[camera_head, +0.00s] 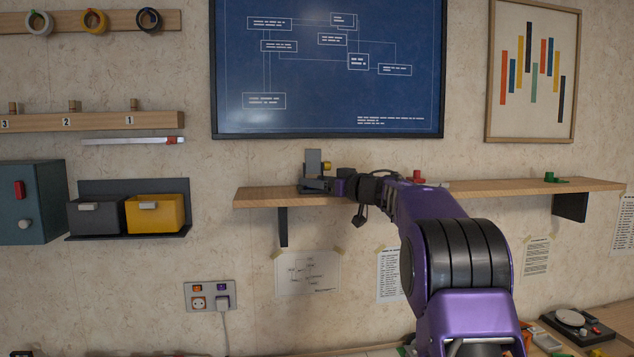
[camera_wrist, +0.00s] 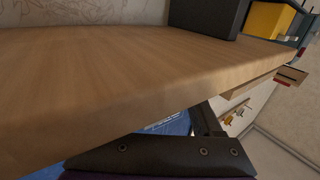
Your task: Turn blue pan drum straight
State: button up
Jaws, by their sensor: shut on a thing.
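I cannot make out a blue pan drum in either view. A dark grey device (camera_head: 312,158) with an upright plate and a small yellow knob (camera_head: 327,166) stands on the left part of the wooden shelf (camera_head: 480,188). My gripper (camera_head: 316,185) is at shelf height at the foot of this device and appears shut on its lower part. The jaws are small and dark against it, so the exact contact is unclear. The wrist view shows the bare shelf top (camera_wrist: 110,75) close up, with a dark block (camera_wrist: 207,14) at the top; the fingertips do not show there.
A red piece (camera_head: 416,177) sits on the shelf behind my arm, and a green piece (camera_head: 552,179) near its right end. A yellow bin (camera_head: 155,214) and a grey bin (camera_head: 95,219) hang left. A framed blue diagram (camera_head: 325,95) is above. The shelf's right half is mostly clear.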

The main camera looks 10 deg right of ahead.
jog(key=o, duration=1.3)
jog(key=b+v, duration=0.1)
jog(key=v, duration=1.6)
jog(key=shift+s, duration=0.2)
jog(key=shift+d, duration=0.15)
